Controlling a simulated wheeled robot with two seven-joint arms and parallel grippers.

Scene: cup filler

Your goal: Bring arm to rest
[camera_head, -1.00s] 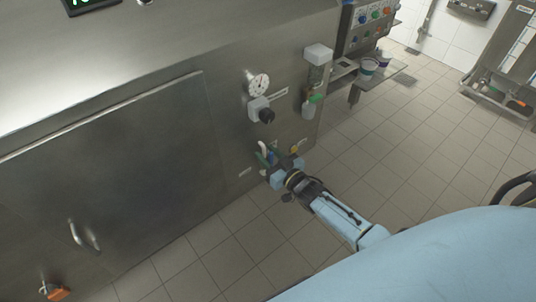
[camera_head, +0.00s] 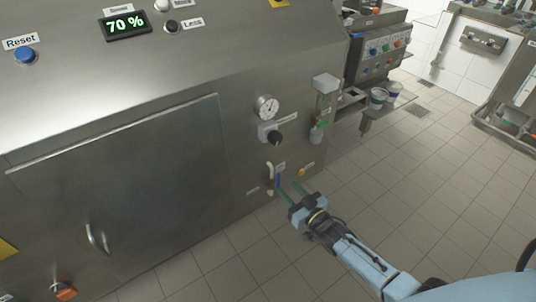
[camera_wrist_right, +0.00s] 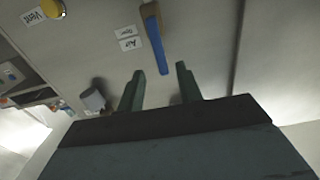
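My right gripper (camera_head: 292,191) is low in front of the steel machine (camera_head: 190,70), near its right end. Its two green fingers are apart with nothing between them; they also show open in the right wrist view (camera_wrist_right: 160,90). A blue-handled air valve (camera_head: 277,180) is on the machine just beyond the fingertips. In the right wrist view the blue handle (camera_wrist_right: 154,40) lies ahead of the fingers, apart from them, beside a label reading "Air". My left gripper is not in view.
A pressure gauge (camera_head: 266,107) and black knob (camera_head: 275,137) stick out above the valve. A yellow vent knob (camera_head: 301,172) is to its right. A shelf with cups (camera_head: 378,97) stands farther right. The tiled floor (camera_head: 430,190) at right is clear.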

